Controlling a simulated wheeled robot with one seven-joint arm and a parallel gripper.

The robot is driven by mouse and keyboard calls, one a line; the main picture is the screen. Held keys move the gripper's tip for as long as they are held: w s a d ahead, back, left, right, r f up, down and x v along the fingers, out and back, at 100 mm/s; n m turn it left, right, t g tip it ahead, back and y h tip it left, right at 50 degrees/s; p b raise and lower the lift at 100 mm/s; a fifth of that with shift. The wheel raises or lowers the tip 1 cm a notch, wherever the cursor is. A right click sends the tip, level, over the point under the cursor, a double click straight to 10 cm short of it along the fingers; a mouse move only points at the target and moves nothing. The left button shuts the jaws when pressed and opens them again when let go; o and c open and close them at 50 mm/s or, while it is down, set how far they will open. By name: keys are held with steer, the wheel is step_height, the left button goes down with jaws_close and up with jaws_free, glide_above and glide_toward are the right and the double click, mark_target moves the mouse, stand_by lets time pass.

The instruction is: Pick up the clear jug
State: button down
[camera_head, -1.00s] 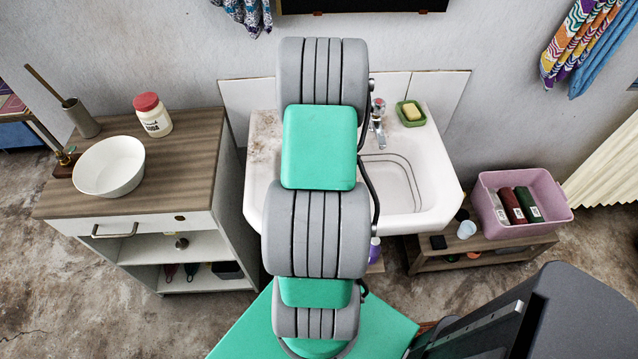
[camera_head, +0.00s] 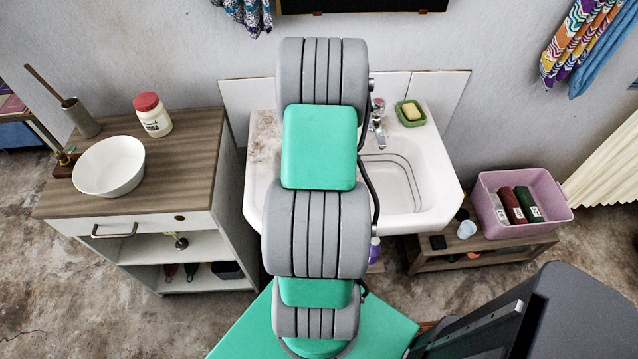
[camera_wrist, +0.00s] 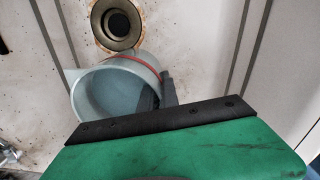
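The clear jug (camera_wrist: 112,92) shows in the wrist view, its round mouth towards the camera, with a spout at the left and a red band near the rim. A dark grey upright piece at its right side may be its handle or part of my gripper; I cannot tell which. My gripper (camera_wrist: 165,118) shows as a green body with a black strip along its edge, close to the jug's lower right. Its fingertips are not clearly seen, nor whether they touch the jug. In the head view my arm hides both jug and gripper.
A round dark metal ring (camera_wrist: 118,25) lies just beyond the jug on a stained pale surface. The white washtrough (camera_head: 432,190) has a tap (camera_head: 377,125) and a green soap dish (camera_head: 410,114). A cabinet (camera_head: 190,185) with a white bowl (camera_head: 109,166) stands left.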

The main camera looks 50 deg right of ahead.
steer(key=shift+d, duration=0.1)
steer(key=shift+w+r, duration=0.15)
steer(key=shift+r, duration=0.1)
steer(key=shift+r+b, duration=0.2)
steer(key=shift+b, duration=0.1)
steer(key=s+a, duration=0.3)
steer(key=shift+r, duration=0.4)
step_height(320, 180, up, 23)
steer(key=p, duration=0.7)
steer(key=shift+r, duration=0.15)
steer(key=shift+w+a, duration=0.1)
steer(key=shift+w, duration=0.05)
